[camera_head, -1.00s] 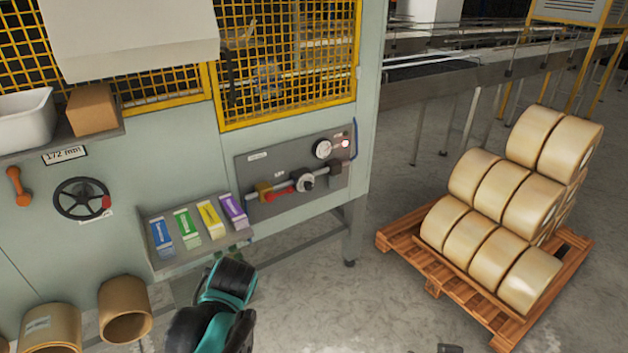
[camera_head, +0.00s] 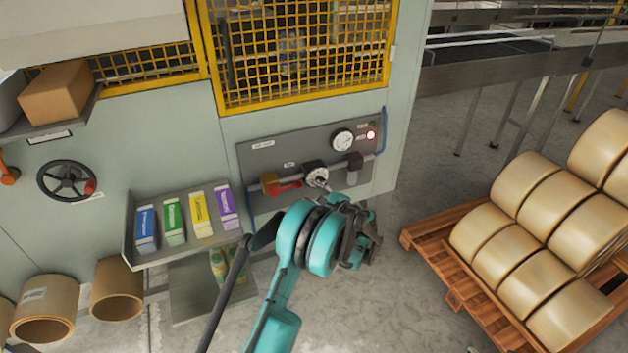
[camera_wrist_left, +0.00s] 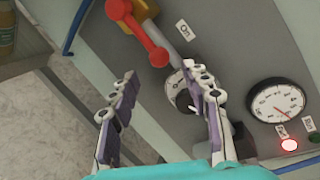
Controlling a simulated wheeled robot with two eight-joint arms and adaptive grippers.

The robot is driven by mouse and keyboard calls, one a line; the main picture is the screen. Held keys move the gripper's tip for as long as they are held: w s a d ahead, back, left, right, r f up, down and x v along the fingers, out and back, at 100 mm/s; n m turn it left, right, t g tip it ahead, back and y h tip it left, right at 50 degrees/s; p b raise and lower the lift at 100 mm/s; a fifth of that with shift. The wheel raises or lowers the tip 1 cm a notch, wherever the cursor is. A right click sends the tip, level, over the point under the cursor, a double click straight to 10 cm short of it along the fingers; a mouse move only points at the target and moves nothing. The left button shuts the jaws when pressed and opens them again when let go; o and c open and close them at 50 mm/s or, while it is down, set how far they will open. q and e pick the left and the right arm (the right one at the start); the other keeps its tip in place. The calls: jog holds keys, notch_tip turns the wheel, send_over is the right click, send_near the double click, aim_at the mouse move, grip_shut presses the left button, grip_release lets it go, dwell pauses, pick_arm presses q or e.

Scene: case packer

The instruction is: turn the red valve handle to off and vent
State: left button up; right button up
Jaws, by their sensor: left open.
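The red valve handle (camera_head: 288,187) sits on a yellow valve body (camera_head: 269,183) on the grey pipe of the wall panel (camera_head: 255,160). In the left wrist view the red handle (camera_wrist_left: 142,36) lies along the pipe, near an "On" label (camera_wrist_left: 183,28). My left gripper (camera_head: 362,240) is in front of and below the panel's right part. In the wrist view its two fingers (camera_wrist_left: 163,77) are apart with nothing between them, and the handle is beyond them, not touched. The right finger partly covers a round fitting (camera_wrist_left: 178,88). My right gripper is not in view.
A pressure gauge (camera_head: 342,140) and a lit red lamp (camera_head: 371,134) are at the panel's upper right. A shelf with coloured boxes (camera_head: 200,213) is left of the panel. A pallet (camera_head: 425,241) with large rolls stands at right.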

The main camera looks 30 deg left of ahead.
aim_at(299, 183)
pick_arm(q)
jog(key=b+x, duration=0.2)
jog(key=x, duration=0.5)
jog(key=shift+w+a, duration=0.1)
jog(key=shift+a, duration=0.3)
grip_shut()
